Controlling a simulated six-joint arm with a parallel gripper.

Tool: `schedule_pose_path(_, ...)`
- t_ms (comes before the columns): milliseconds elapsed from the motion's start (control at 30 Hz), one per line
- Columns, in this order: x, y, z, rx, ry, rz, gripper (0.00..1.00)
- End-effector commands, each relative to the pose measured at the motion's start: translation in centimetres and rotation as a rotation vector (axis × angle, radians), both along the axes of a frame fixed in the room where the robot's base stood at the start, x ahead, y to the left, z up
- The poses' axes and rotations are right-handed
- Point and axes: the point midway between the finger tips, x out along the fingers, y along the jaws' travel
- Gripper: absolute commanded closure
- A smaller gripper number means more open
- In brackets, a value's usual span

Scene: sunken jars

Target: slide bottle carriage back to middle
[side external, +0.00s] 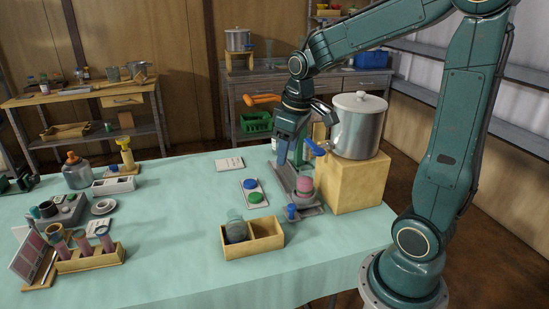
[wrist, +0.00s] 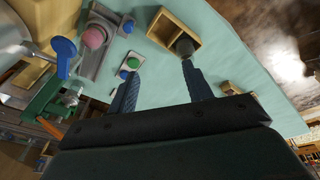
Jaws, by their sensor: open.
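The bottle carriage rail (side external: 284,178) is a grey track on the table beside the wooden block. A bottle with pink contents (side external: 304,187) stands near its front end, and a blue knob (side external: 291,212) sits by that end. In the wrist view, the rail (wrist: 100,62), the pink top of the bottle (wrist: 94,38) and the blue knob (wrist: 128,25) are at upper left. My gripper (side external: 289,160) is above the rail's back part, fingers down and open. In the wrist view its fingers (wrist: 161,72) are apart with nothing between them. The carriage under the bottle is partly hidden.
A steel pot (side external: 358,128) with a blue tap lever (side external: 315,147) stands on a wooden block (side external: 354,186), close right of my gripper. A tray with green and blue caps (side external: 253,192) and a wooden box (side external: 267,238) lie left and front.

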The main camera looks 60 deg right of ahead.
Motion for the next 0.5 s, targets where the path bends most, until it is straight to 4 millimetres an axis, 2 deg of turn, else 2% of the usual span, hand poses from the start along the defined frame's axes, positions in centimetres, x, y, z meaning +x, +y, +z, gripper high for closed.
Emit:
schedule_pose_path(200,-2.7,3.4,2.6,-0.001,-0.072,-0.006,0.5)
schedule_pose_path(500,-7.0,7.3,4.8,0.02,-0.17,-0.023,0.5)
